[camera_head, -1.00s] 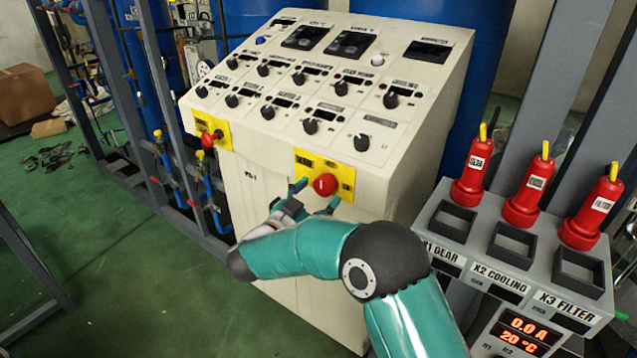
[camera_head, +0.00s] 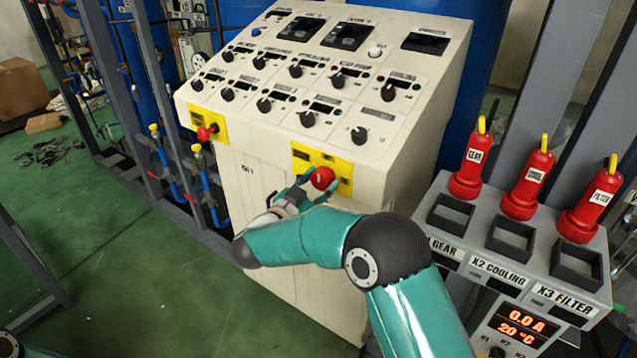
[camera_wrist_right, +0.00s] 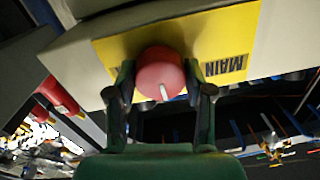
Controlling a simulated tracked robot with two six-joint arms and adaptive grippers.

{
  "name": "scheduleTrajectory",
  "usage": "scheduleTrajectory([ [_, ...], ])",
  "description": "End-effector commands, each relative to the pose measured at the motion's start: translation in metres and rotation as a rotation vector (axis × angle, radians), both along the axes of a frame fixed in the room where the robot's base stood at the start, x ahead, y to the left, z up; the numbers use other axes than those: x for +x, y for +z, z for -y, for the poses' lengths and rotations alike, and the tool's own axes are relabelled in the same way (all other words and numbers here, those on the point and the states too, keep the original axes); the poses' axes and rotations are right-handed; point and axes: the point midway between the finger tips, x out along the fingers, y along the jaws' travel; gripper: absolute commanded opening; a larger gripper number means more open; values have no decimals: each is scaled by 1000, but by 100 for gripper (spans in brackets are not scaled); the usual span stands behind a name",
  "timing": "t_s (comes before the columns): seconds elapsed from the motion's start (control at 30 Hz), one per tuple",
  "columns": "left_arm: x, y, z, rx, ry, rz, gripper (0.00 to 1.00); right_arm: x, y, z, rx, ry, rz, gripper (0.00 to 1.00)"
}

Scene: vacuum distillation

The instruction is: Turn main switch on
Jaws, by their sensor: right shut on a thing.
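The main switch is a round red knob (camera_head: 322,178) on a yellow plate (camera_head: 341,168) at the lower front of the cream control cabinet. In the right wrist view the knob (camera_wrist_right: 160,74) has a short white mark that points down and slightly right, and the yellow plate (camera_wrist_right: 222,45) reads "MAIN", upside down. My right gripper (camera_head: 310,180) is shut on the knob, with one finger on either side of it, as the right wrist view (camera_wrist_right: 160,85) also shows. My left gripper is not in view; only a dark piece shows at the bottom left corner of the head view.
A second red knob (camera_head: 206,133) sits on a yellow plate at the cabinet's left. The sloped panel (camera_head: 300,85) above holds several black knobs and displays. At the right stands a grey socket box (camera_head: 480,235) with red plugs labelled gear, cooling and filter.

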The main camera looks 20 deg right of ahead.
Motion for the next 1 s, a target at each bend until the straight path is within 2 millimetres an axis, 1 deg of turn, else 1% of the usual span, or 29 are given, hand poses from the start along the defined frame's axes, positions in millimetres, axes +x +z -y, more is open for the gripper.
scheduleTrajectory([
  [0.17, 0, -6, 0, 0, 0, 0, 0, 0, -2, 0, 11, 6, 15, 17],
  [0.37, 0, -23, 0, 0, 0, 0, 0, 0, -4, 0, 55, 6, 73, 17],
  [0.57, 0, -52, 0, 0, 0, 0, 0, 0, -7, 0, 138, 6, 179, 17],
  [0.8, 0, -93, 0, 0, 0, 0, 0, 0, -8, 0, 274, 5, 354, 17],
  [1.0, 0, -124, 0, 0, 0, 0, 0, 0, -9, 1, 391, 3, 504, 17],
])
